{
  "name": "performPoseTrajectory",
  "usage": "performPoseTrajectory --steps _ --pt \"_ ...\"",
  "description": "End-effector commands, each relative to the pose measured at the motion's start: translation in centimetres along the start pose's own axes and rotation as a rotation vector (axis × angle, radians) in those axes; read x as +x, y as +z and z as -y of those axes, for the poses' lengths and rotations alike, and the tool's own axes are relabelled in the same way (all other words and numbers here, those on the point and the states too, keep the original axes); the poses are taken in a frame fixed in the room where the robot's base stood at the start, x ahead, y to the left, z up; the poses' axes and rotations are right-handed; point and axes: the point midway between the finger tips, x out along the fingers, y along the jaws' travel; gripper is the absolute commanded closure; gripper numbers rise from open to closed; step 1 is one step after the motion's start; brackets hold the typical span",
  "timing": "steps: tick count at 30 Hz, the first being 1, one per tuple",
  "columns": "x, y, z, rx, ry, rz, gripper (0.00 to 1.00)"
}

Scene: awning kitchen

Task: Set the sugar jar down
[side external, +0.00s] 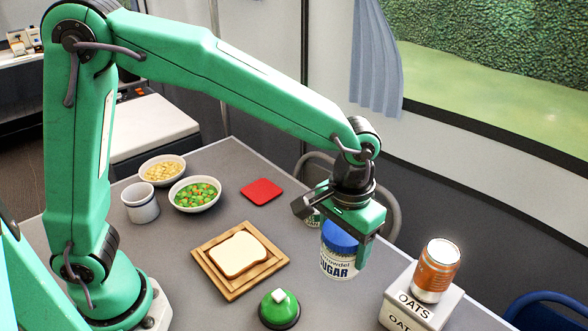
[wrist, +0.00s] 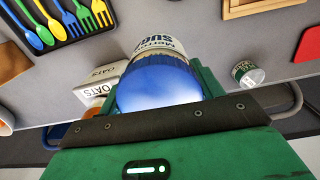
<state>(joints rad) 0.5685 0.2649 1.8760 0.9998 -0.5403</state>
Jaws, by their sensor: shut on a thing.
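The sugar jar (side external: 338,262) is a white jar with a blue lid and a dark SUGAR label. My gripper (side external: 346,238) points down over it and is shut on it near the lid. The jar stands upright in the side view, at the right part of the grey table (side external: 185,285). I cannot tell whether its base touches the table. In the wrist view, the jar's blue lid (wrist: 160,84) sits between the green fingers, and part of the label shows beyond it.
An oats box (side external: 418,301) with an orange can (side external: 436,270) on top stands close right. A small can (wrist: 248,73) is near the jar, mostly hidden in the side view. A bread board (side external: 232,284), green button (side external: 279,309) and red mat (side external: 262,191) lie left.

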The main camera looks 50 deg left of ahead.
Motion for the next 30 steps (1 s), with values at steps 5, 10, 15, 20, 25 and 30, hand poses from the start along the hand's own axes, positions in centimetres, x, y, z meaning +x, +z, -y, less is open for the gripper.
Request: performPoseTrajectory --steps 5,10,15,20,25,30 --pt "-0.2 -3.6 3.5 -0.153 0.000 -0.001 0.67" --pt "-0.3 -6.8 7.5 -0.307 0.000 -0.001 0.67" --pt "-0.4 -9.5 11.9 -0.460 0.000 0.000 0.67" --pt "-0.4 -11.6 16.5 -0.604 -0.001 0.001 0.67" --pt "-0.4 -13.2 21.7 -0.756 0.000 0.000 0.67" --pt "-0.4 -14.3 27.2 -0.910 0.000 -0.001 0.67"
